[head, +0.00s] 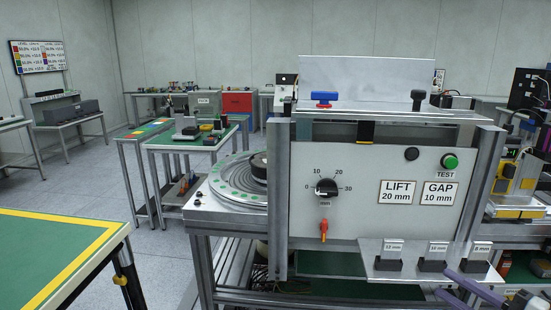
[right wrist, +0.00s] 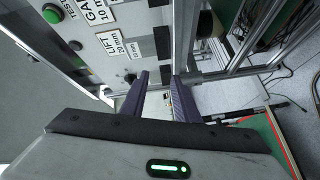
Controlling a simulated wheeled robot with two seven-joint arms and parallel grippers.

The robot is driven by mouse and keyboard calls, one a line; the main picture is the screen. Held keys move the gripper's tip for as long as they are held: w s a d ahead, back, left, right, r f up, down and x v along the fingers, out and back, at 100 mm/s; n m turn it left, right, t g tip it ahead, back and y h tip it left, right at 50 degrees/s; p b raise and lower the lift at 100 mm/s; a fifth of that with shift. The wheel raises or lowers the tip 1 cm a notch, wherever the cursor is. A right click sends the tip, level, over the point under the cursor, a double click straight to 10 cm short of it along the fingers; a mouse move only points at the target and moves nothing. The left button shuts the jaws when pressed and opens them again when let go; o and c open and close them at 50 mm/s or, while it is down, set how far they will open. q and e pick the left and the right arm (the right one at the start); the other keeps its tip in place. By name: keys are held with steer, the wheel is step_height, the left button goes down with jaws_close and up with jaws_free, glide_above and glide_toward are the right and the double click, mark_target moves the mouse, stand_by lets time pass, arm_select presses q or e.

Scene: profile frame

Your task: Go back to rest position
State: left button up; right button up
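My right gripper (head: 464,292) is at the lower right of the head view, just in front of and below the small shelf with the gauge plates. Its two purple fingers stand apart with a gap between them in the right wrist view (right wrist: 159,88), and I see nothing held there. The frame station has a white panel (head: 370,215) with a dial (head: 326,188), a red-orange lever (head: 323,229), a green TEST button (head: 450,161), and LIFT 20 mm and GAP 10 mm labels. My left gripper is in neither view.
Plates marked 12 mm (head: 392,250), 10 mm (head: 437,252) and 8 mm (head: 480,251) stand in dark holders on the shelf. A round table (head: 232,182) is left of the panel. A green table with yellow border (head: 50,250) is lower left. Grey floor between is clear.

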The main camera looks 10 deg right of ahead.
steer(key=s+a+f+m+g+h, duration=0.1)
steer(key=s+a+f+m+h, duration=0.1)
steer(key=s+a+f+m, duration=0.35)
steer(key=s+a+f+m+g+h, duration=0.1)
steer(key=s+a+f+m, duration=0.1)
steer(key=f, duration=0.7)
steer(key=s+a+f+m+g+h, duration=0.2)
steer(key=s+a+f+m, duration=0.15)
steer(key=f, duration=0.35)
steer(key=s+a+f+m+g, duration=0.2)
steer(key=s+a+f+m, duration=0.1)
steer(key=s+a, duration=0.2)
steer(key=s+a+f+m+g, duration=0.1)
steer(key=s+a+f+m, duration=0.2)
steer(key=a, duration=0.7)
steer(key=shift+s+f+g+y, duration=0.3)
steer(key=shift+s+f+g, duration=0.1)
steer(key=shift+s+f, duration=0.45)
